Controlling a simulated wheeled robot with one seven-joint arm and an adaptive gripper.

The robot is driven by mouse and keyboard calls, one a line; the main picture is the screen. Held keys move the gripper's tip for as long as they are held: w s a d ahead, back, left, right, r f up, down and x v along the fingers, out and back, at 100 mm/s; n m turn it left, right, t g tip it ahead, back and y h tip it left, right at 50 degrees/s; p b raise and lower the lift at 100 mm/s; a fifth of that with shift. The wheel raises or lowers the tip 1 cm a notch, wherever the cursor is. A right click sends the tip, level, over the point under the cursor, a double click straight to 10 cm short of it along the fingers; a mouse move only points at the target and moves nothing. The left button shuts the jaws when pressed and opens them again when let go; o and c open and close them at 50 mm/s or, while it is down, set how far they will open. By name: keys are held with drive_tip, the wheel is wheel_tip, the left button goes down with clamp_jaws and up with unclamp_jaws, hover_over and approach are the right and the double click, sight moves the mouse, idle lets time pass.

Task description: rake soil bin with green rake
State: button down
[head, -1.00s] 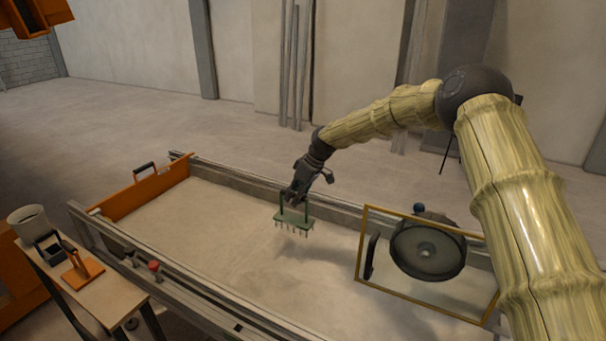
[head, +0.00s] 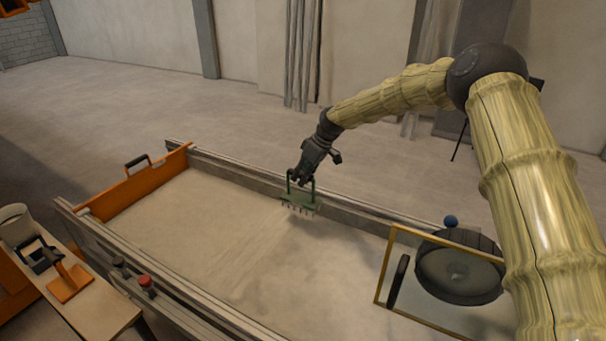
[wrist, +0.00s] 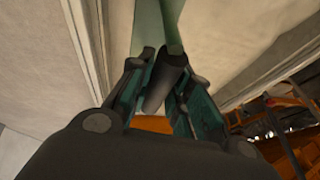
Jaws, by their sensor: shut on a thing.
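The green rake (head: 300,203) shows in the head view near the far wall of the soil bin, tines down. My gripper (head: 302,179) is above it and shut on its handle. In the wrist view my gripper (wrist: 165,88) has its fingers on either side of the rake's dark handle bar (wrist: 166,78). The soil bin (head: 82,218) is a long bed of pale, mostly flat sand. Faint streaks run across the sand below the rake. I cannot tell whether the tines touch the sand.
A yellow-framed panel (head: 388,262) with a round dark sieve-like disc (head: 455,270) stands at the bin's right. An orange end board (head: 140,185) closes the left end. A side table (head: 95,305) at the front left holds a white pot (head: 16,226) and an orange float (head: 70,283).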

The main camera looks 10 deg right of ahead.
sight(301, 198)
drive_tip(key=shift+s+a+f, duration=0.1)
drive_tip(key=shift+a+f, duration=0.1)
drive_tip(key=shift+f, duration=0.2)
drive_tip(key=f, duration=0.1)
drive_tip(key=f+b, duration=0.1)
drive_tip(key=f, duration=0.1)
drive_tip(key=shift+w+a, duration=0.15)
drive_tip(key=shift+w, duration=0.25)
drive_tip(key=shift+s+f+b, duration=0.2)
drive_tip(key=shift+f+b, duration=0.1)
drive_tip(key=shift+f, duration=0.25)
drive_tip(key=shift+f+b, duration=0.85)
drive_tip(key=shift+f, duration=1.85)
drive_tip(key=shift+s+a+p, duration=2.35)
drive_tip(key=shift+s+a, duration=2.4)
drive_tip(key=shift+s, duration=1.95)
drive_tip(key=shift+s+a+p, duration=2.35)
drive_tip(key=shift+s+a, duration=2.4)
drive_tip(key=shift+s, duration=1.9)
wheel_tip(301, 198, up, 12)
drive_tip(key=p, duration=0.5)
drive_tip(key=shift+f, duration=0.2)
